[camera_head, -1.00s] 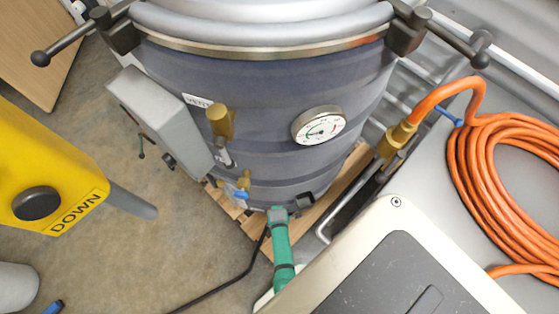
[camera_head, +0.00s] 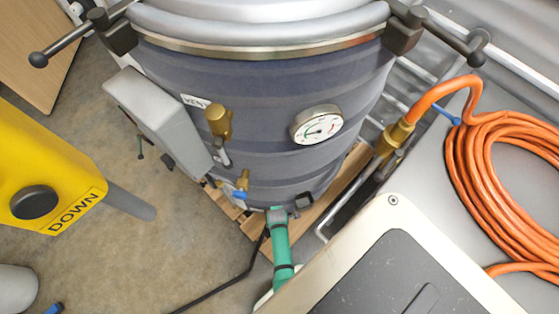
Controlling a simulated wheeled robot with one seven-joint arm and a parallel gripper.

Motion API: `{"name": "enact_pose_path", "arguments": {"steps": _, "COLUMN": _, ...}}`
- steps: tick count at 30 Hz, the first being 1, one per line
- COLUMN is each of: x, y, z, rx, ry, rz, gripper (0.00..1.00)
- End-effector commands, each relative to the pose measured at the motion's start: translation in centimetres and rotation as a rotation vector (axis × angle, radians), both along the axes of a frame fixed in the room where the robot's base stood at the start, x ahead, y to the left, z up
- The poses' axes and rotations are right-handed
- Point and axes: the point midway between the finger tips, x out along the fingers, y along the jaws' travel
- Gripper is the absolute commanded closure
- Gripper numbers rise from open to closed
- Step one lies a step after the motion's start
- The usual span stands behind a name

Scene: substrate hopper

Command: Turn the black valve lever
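A grey-blue drum-shaped vessel (camera_head: 270,120) stands on a wooden pallet. A small black fitting (camera_head: 303,203) sits low on its front, beside the top end of a green hose (camera_head: 281,245). This may be the black valve lever, but it is too small to be sure. Other small black parts (camera_head: 167,162) show under the grey box on the vessel's left side. My gripper is not in this view, so its fingers and their distance from the lever are hidden.
A yellow control box (camera_head: 45,160) marked DOWN hangs at left. A grey box (camera_head: 158,118), brass valve (camera_head: 219,121) and gauge (camera_head: 316,125) project from the vessel. An orange hose (camera_head: 475,180) lies coiled at right. A pale panel (camera_head: 365,225) covers the lower right. Floor shows at lower left.

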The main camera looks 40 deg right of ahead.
Motion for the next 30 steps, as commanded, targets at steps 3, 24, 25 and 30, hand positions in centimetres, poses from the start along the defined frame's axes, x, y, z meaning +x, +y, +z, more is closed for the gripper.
{"name": "enact_pose_path", "arguments": {"steps": 3, "x": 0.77, "y": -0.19, "z": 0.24, "rx": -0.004, "ry": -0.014, "rz": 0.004, "gripper": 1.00}}
{"name": "enact_pose_path", "arguments": {"steps": 24, "x": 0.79, "y": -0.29, "z": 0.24, "rx": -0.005, "ry": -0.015, "rz": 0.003, "gripper": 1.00}}
{"name": "enact_pose_path", "arguments": {"steps": 25, "x": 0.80, "y": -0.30, "z": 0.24, "rx": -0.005, "ry": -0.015, "rz": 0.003, "gripper": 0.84}}
{"name": "enact_pose_path", "arguments": {"steps": 30, "x": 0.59, "y": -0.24, "z": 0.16, "rx": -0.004, "ry": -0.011, "rz": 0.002, "gripper": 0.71}}
